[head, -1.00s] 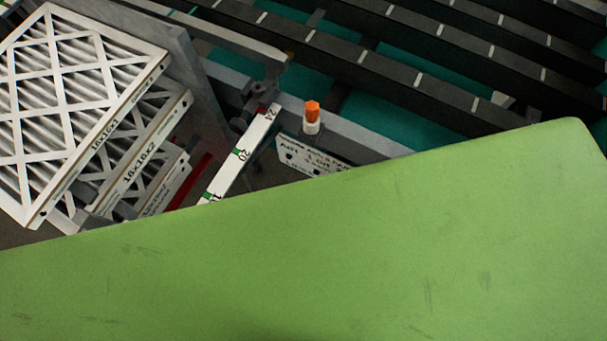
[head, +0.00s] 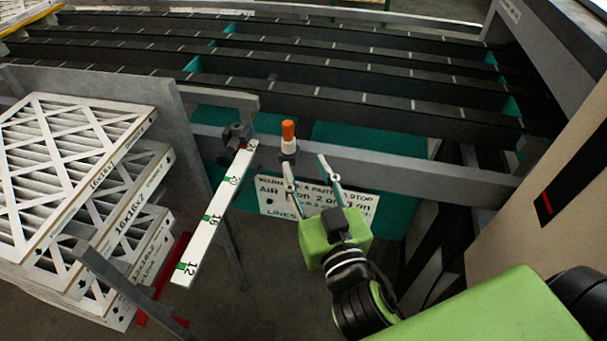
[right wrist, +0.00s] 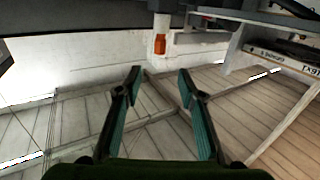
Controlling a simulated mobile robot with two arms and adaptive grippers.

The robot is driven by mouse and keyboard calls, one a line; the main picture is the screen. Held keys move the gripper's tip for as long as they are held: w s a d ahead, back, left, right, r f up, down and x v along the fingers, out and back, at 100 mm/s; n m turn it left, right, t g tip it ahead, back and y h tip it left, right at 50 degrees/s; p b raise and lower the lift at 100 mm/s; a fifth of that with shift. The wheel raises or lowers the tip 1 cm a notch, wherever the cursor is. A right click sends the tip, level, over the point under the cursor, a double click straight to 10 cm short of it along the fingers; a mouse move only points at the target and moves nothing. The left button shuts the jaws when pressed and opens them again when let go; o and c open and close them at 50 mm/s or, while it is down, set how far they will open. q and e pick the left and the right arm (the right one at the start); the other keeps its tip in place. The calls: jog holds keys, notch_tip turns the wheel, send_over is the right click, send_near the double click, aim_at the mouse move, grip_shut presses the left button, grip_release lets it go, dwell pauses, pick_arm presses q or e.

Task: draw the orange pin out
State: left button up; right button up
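The orange pin (head: 288,130) stands upright with a white collar below it, on a dark holder at the grey rail. It also shows in the right wrist view (right wrist: 160,44), ahead of the fingers near the top. My right gripper (head: 306,168) is open and empty, just below and in front of the pin, its two fingers spread and apart from it. The open fingers also show in the right wrist view (right wrist: 159,75). My left gripper is in neither view.
A white numbered scale bar (head: 212,215) slants down left of the pin. A warning sign (head: 353,207) hangs behind my right gripper. Stacked boxed filters (head: 75,180) stand at the left. Dark conveyor rails (head: 380,98) run behind; a beige panel (head: 540,195) stands at the right.

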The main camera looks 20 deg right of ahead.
jog(key=p, duration=0.2)
send_near(289, 130)
jog(key=w, duration=0.7)
jog(key=w+p, duration=0.1)
jog(key=w, duration=0.2)
jog(key=shift+d, duration=0.35)
jog(key=shift+w, duration=0.5)
grip_shut()
jog(key=shift+r, duration=0.1)
jog(key=shift+r+p, duration=2.85)
jog(key=shift+r, duration=0.15)
